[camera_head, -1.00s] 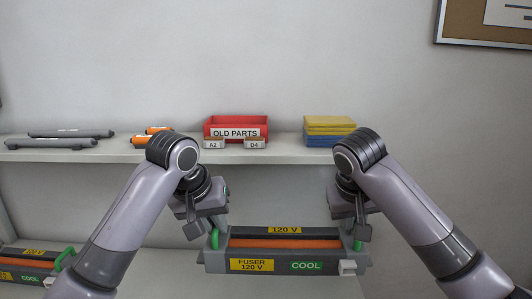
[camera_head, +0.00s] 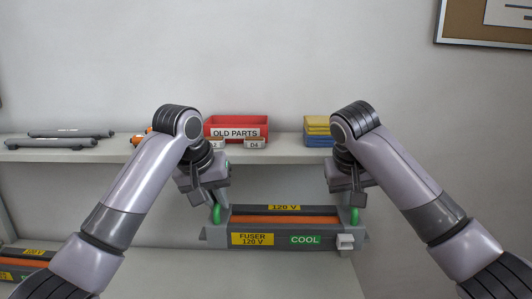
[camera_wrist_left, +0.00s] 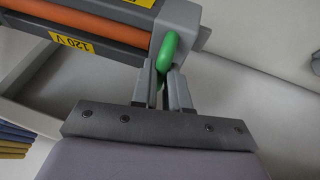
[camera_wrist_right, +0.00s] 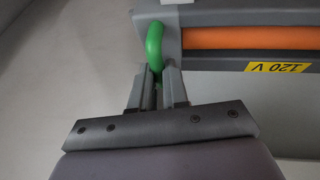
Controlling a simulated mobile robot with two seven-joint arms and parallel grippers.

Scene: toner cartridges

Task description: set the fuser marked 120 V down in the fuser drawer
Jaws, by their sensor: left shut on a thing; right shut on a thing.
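The fuser marked 120 V (camera_head: 280,239) is a grey unit with an orange roller, yellow 120 V labels and a green COOL label. It hangs level between my two grippers, in front of the shelves. My left gripper (camera_head: 213,206) is shut on its left green handle, also seen in the left wrist view (camera_wrist_left: 168,52). My right gripper (camera_head: 357,204) is shut on its right green handle, which the right wrist view shows (camera_wrist_right: 154,45). The fuser drawer cannot be made out in the head view.
The upper shelf (camera_head: 290,155) holds a red OLD PARTS bin (camera_head: 237,124), stacked yellow and blue boxes (camera_head: 318,128) and grey rollers (camera_head: 65,138). Another fuser (camera_head: 22,262) stands at the lower left. The lower shelf (camera_head: 170,262) is bare around the held fuser.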

